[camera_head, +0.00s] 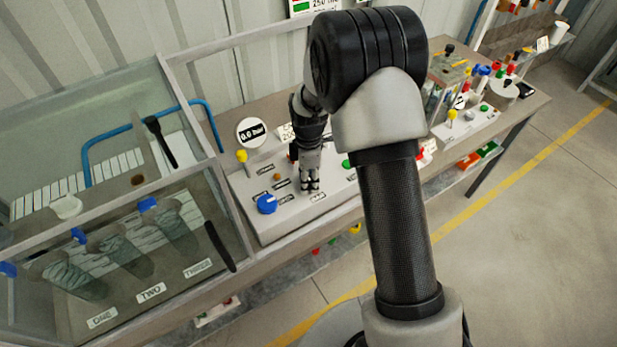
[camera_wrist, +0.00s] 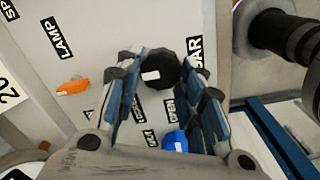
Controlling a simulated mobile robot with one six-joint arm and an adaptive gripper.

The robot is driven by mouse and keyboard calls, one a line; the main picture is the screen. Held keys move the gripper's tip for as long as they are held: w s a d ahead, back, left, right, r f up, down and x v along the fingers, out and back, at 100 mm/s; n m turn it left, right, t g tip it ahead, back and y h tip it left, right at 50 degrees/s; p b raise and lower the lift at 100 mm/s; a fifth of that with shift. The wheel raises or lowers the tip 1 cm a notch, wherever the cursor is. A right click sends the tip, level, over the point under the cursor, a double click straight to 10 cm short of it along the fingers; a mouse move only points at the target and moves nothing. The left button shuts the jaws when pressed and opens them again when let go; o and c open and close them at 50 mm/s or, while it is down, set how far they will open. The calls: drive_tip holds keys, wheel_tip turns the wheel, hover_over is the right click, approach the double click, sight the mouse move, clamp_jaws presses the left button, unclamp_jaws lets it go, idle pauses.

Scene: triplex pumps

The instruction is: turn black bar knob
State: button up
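The black knob (camera_wrist: 160,70) with a white mark sits on the light grey panel, next to a label ending in "BAR", in the wrist view. My gripper (camera_wrist: 165,72) is open, with one finger to the left of the knob and one to the right. The fingertips look close to the knob's sides; I cannot tell whether either touches. In the head view my gripper (camera_head: 310,187) points down at the grey control box (camera_head: 290,218) and hides the black knob.
A blue knob (camera_wrist: 175,140) lies close below the black knob, near the right finger. An orange knob (camera_wrist: 72,87) is to the left. In the head view a yellow-topped lever (camera_head: 242,156), a gauge reading 0.0 bar (camera_head: 251,131) and a glass case (camera_head: 110,190) stand left of my gripper.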

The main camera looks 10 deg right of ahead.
sight(309, 181)
drive_tip(key=o, duration=0.5)
drive_tip(key=shift+c, duration=0.2)
wheel_tip(309, 181, up, 12)
idle(0.4)
